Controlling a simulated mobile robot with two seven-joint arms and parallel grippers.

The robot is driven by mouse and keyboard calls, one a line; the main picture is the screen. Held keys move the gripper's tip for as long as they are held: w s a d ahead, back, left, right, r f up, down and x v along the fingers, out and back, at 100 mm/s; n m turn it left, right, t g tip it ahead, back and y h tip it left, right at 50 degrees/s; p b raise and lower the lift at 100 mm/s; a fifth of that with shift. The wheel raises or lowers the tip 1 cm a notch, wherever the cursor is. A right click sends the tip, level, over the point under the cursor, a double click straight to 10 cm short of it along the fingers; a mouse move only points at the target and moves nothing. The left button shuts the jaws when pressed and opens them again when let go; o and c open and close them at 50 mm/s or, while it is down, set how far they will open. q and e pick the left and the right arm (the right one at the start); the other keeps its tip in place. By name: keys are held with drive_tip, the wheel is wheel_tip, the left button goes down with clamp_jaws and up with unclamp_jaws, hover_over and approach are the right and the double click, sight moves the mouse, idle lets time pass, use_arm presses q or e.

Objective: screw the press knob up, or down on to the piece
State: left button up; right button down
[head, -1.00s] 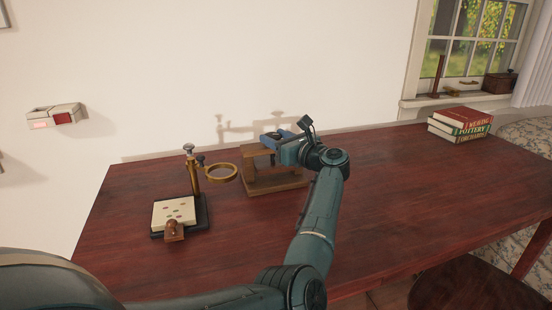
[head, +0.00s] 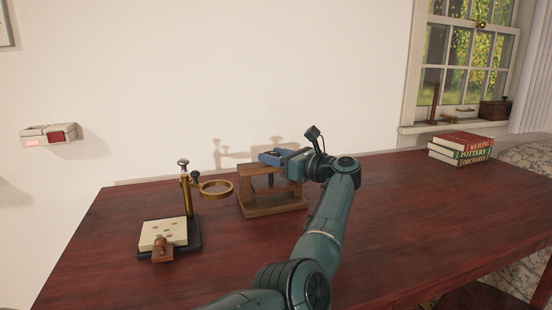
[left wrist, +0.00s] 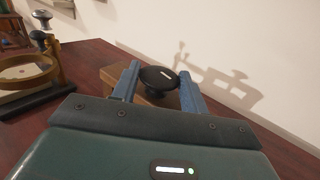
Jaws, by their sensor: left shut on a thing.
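The wooden press (head: 270,205) stands on the table as a small frame with a base, posts and a top beam. The gripper is shut on the knob, above the press top. In the head view the left gripper (head: 274,157) is at the top of the press and hides the knob. A piece inside the press cannot be made out. My right gripper is not in view.
Left of the press, a brass stand with a ring (head: 216,188) rises beside a pale board with spots (head: 160,233) and a small wooden stamp-like block (head: 161,247). Stacked books (head: 460,149) lie at the far right. The table (head: 410,215) is clear right of my arm.

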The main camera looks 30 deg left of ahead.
use_arm(q)
drive_tip(key=o, duration=1)
drive_tip(key=shift+a, duration=0.1)
drive_tip(key=s+d+p, duration=0.1)
drive_tip(key=d, duration=1.2)
drive_tip(key=shift+s, duration=0.3)
drive_tip(key=shift+r, duration=0.1)
